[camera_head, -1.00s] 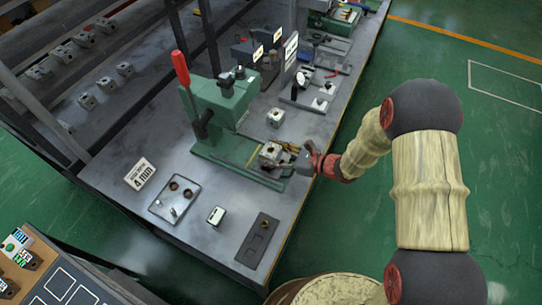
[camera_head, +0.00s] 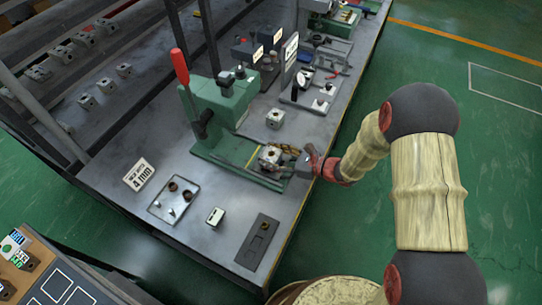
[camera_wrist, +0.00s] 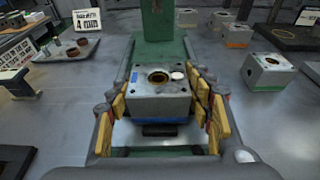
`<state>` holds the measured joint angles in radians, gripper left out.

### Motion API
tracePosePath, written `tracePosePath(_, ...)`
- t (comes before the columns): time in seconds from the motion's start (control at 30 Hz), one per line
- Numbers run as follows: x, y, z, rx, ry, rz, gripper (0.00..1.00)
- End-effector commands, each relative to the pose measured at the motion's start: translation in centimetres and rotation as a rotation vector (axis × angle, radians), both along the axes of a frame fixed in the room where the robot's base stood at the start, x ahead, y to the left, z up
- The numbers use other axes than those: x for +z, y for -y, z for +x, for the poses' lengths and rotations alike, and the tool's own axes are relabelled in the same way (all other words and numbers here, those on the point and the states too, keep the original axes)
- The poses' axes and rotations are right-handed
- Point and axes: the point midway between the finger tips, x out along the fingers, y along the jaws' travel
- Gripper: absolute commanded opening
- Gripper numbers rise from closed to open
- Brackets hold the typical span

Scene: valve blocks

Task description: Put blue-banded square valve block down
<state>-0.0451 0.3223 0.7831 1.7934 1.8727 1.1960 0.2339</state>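The blue-banded square valve block (camera_wrist: 158,105) is a pale grey cube with a round bore in its top and a blue strip low on its near face. In the wrist view it sits between the yellow pads of my gripper (camera_wrist: 162,92), which lie close against its left and right sides. My gripper (camera_head: 275,158) appears shut on it. In the head view the block (camera_head: 270,154) is upright at the front of the green press base (camera_head: 225,158). Its underside is hidden, so I cannot tell whether it touches the base.
The green press (camera_head: 220,100) with a red lever stands just behind. Another valve block (camera_head: 275,118) is close by, right of the gripper in the wrist view (camera_wrist: 268,72). A metal plate (camera_head: 174,198), a small white block (camera_head: 215,217) and a dark plate (camera_head: 257,240) lie nearer the front.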

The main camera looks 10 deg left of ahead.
Motion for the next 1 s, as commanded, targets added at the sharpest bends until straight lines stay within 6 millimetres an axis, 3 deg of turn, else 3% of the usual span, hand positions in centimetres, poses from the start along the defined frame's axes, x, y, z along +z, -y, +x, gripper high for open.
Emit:
tracePosePath(0.03, -1.0, 0.1, -0.5, -0.002, -0.021, -0.01, 0.56)
tracePosePath(0.23, -1.2, 0.1, -0.7, -0.002, -0.024, -0.011, 0.66)
tracePosePath(0.67, -1.3, 0.1, -0.8, 0.0, -0.028, -0.01, 0.66)
tracePosePath(0.87, 0.2, 0.1, -0.8, 0.0, -0.027, -0.011, 0.66)
tracePosePath(1.0, 1.2, 2.7, -1.4, -0.006, -0.022, -0.007, 0.66)
